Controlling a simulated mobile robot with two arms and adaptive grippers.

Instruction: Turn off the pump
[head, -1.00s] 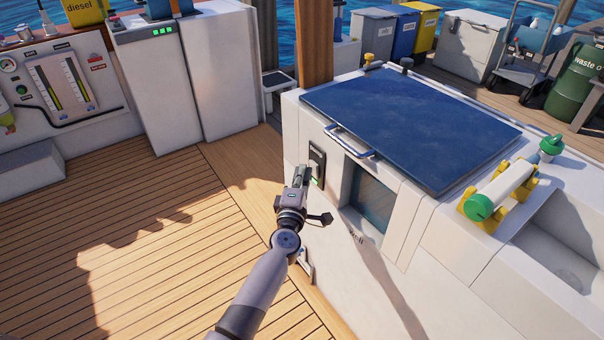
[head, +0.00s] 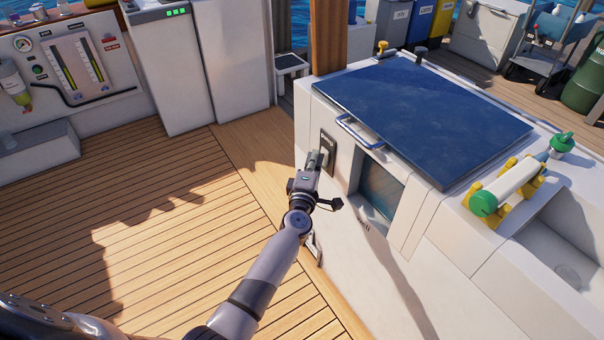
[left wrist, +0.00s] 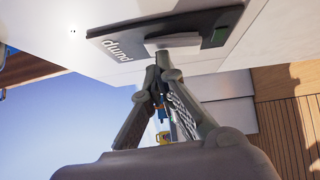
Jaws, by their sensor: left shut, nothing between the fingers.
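The pump switch panel (head: 327,147) is a dark plate on the white side of the hatch cabinet, left of the blue lid. My right gripper is out of view.
The blue lid (head: 425,108) with its metal handle (head: 360,133) lies above and right of my gripper. A recessed window (head: 380,188) is in the cabinet side. A green-ended white cylinder (head: 510,187) sits on yellow brackets. Open wooden deck (head: 170,220) lies left.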

